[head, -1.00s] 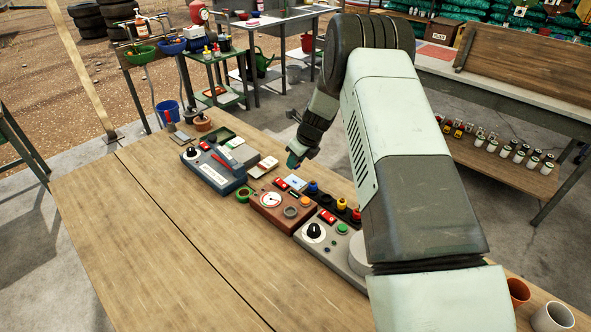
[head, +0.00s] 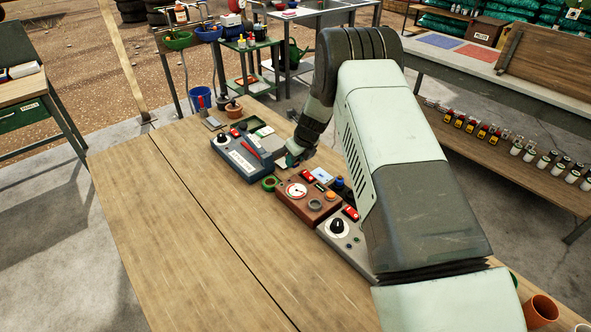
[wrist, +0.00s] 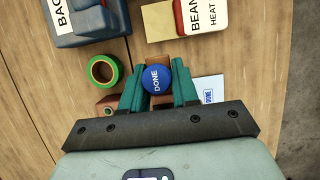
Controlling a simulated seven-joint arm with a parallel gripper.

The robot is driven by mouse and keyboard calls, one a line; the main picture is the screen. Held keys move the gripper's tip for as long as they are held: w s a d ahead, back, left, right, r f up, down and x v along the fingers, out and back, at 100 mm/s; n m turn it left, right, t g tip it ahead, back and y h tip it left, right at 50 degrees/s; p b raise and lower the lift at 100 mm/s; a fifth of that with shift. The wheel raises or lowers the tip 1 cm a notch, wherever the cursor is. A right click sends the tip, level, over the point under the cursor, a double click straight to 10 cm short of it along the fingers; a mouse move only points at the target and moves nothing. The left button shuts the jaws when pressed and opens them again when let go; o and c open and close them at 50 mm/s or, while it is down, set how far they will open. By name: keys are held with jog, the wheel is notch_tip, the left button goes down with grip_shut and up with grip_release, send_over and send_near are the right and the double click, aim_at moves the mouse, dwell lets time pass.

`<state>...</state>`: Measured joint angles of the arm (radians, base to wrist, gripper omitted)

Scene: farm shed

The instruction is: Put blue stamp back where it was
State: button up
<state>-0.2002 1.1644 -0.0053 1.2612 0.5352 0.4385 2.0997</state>
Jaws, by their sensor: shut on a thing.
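The blue stamp's round top (wrist: 157,78), marked DONE, sits between the teal fingers of my gripper (wrist: 158,88) in the wrist view. My gripper is shut on it. In the head view my gripper (head: 292,158) is low over the far part of the bench, right of the blue-grey box; the stamp cannot be made out there. A brown block shows around the stamp in the wrist view; whether they touch is unclear. A white card (wrist: 208,88) with a blue DONE print lies right of the fingers.
A green tape roll (wrist: 103,70) lies left of the fingers. The blue-grey box (head: 240,160) and a seed packet (wrist: 203,17) lie beyond. The brown gauge box (head: 290,200) and grey knob box (head: 335,246) stand nearer. The bench's left side (head: 180,220) is clear.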

aim_at(297, 166)
jog(key=shift+f, duration=2.2)
jog(key=shift+f, duration=0.15)
jog(key=o, duration=0.9)
jog(key=shift+c, duration=0.2)
jog(key=v, duration=1.2)
jog(key=shift+r, duration=0.25)
